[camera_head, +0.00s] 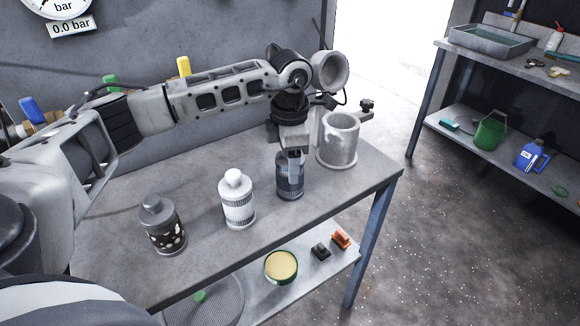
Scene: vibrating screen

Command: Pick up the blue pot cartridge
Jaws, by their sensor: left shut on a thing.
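The blue pot cartridge (290,187) is a dark blue-grey cylinder standing upright on the table, near its front edge. My left gripper (294,165) comes down from above and is shut on the top of the cartridge, hiding its upper part. The cartridge's base appears to be on or very close to the tabletop; I cannot tell if there is a gap. My right gripper is not in view.
A white cartridge (237,202) and a grey cartridge with a dark, spotted band (162,226) stand to the left on the table (205,258). A large grey metal cup (338,140) stands close on the right. The lower shelf (313,274) holds small items.

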